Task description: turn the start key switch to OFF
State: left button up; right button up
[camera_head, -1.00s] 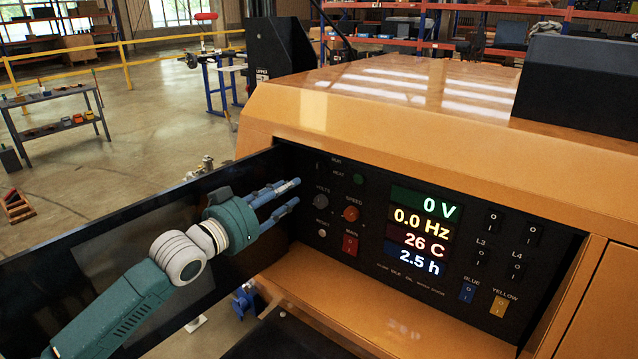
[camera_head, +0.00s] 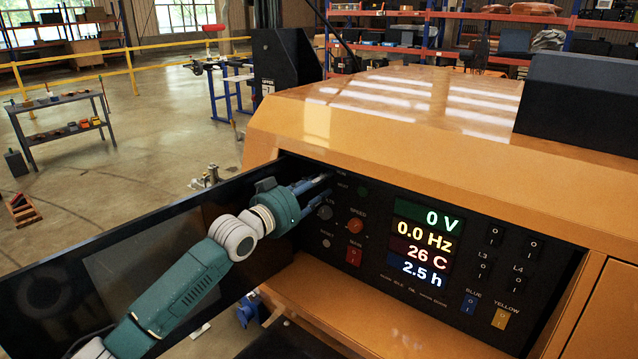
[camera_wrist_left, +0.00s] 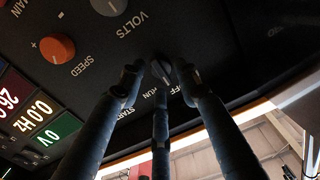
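The start key switch (camera_wrist_left: 162,72) is a small dark knob in the left wrist view, beside the OFF, RUN and START labels. My left gripper (camera_wrist_left: 159,84) has its fingers spread around the knob, with gaps visible on both sides. Whether any finger touches the knob is hard to tell, and so is the position it points to. In the head view the left gripper (camera_head: 326,188) is at the upper left of the black control panel (camera_head: 375,268), and its fingers hide the switch there. My right gripper is not in view.
The orange speed knob (camera_head: 356,226), grey volts knob (camera_wrist_left: 108,6) and red main switch (camera_head: 353,256) are close by. Lit displays (camera_head: 424,244) read 0 V, 0.0 Hz, 26 C and 2.5 h. An open dark door (camera_head: 120,260) stands left of the panel, behind my arm.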

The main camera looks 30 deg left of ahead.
pick_arm(q)
grip_shut()
jog(key=shift+n+p, duration=0.4)
jog(key=shift+p, duration=0.15)
grip_release()
jog(key=s+a, duration=0.1)
jog(key=s, duration=1.1)
dwell(0.5)
